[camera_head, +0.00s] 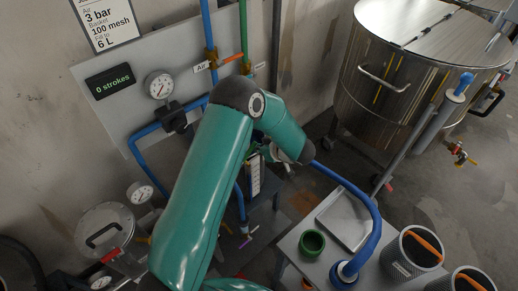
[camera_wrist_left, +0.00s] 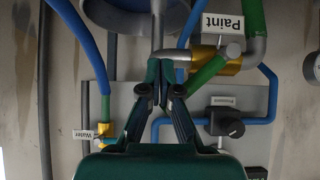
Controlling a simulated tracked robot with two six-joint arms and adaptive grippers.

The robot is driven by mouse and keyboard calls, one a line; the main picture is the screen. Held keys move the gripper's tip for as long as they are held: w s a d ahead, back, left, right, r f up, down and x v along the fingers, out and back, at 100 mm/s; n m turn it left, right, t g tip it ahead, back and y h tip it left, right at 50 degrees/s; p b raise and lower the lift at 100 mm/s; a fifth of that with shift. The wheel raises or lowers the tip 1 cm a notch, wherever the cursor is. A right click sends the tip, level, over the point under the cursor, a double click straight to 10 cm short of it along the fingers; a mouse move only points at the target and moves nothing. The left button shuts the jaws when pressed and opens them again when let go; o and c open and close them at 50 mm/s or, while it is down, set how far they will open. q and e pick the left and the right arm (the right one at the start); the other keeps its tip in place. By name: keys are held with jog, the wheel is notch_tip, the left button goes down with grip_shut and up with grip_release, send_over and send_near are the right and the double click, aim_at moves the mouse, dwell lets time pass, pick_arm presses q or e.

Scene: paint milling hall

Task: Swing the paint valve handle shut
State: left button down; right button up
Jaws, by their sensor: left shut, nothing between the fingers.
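The paint valve shows in the left wrist view, with a brass body (camera_wrist_left: 205,60) beside an upside-down Paint label (camera_wrist_left: 216,27). Its green handle (camera_wrist_left: 207,74) slants down and left from the body. A grey pipe end (camera_wrist_left: 157,28) stands just beyond the fingertips. In the head view my own arm covers most of the left gripper, and I cannot make out the paint valve. My right gripper is not in view.
The head view shows the grey panel (camera_head: 120,105) with a pressure gauge (camera_head: 159,86) and an orange air valve handle (camera_head: 233,58). A steel tank (camera_head: 400,75) stands at the upper right. A tray (camera_head: 345,222) and green cup (camera_head: 312,243) sit on the table.

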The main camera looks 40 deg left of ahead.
aim_at(252, 146)
pick_arm(q)
jog(key=shift+r, duration=0.15)
jog(key=shift+s+r, duration=0.45)
jog(key=shift+r, duration=0.3)
jog(key=shift+s+a+r, duration=0.1)
jog(key=shift+s+r, duration=0.5)
jog(key=shift+s+r, duration=0.45)
jog(key=shift+s, duration=0.3)
jog(key=shift+s+a, duration=0.1)
